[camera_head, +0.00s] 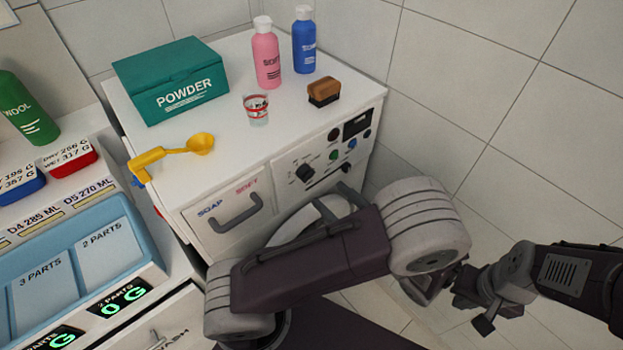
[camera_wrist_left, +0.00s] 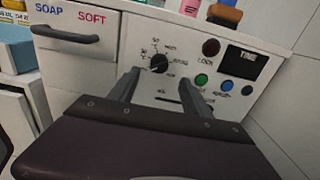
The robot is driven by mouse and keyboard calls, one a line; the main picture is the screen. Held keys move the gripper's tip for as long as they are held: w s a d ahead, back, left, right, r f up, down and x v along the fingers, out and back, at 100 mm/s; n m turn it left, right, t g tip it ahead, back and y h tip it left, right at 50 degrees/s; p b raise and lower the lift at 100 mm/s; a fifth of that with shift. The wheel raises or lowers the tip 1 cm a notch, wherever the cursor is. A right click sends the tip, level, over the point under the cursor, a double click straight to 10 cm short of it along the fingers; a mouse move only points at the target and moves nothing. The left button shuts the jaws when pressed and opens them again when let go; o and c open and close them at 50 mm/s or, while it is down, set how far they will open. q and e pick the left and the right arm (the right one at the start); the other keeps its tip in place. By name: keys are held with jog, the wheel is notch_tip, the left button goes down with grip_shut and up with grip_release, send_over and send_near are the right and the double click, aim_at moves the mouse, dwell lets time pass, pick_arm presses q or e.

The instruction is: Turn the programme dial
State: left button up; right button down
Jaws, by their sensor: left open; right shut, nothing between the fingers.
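The black programme dial (camera_head: 305,173) is on the white machine's front panel, with marks around it. It also shows in the left wrist view (camera_wrist_left: 158,63), just beyond the fingertips. My left gripper (camera_wrist_left: 160,78) is open and points at the panel. The dial appears above the gap between its fingers, nearer the left finger; I cannot tell whether they touch it. In the head view my left gripper (camera_head: 338,202) is partly hidden behind my arm, below the dial. My right gripper (camera_head: 484,324) is shut and empty at the lower right, away from the panel.
The panel also has a green button (camera_wrist_left: 201,80), a blue button (camera_wrist_left: 227,86), a dark red light (camera_wrist_left: 211,47) and a display (camera_wrist_left: 242,62). The soap drawer handle (camera_head: 236,213) sticks out at left. A powder box (camera_head: 172,80), bottles and a brush (camera_head: 323,92) stand on top.

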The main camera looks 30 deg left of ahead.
aim_at(310, 178)
pick_arm(q)
jog(key=x, duration=0.8)
jog(key=shift+s, duration=0.1)
grip_shut()
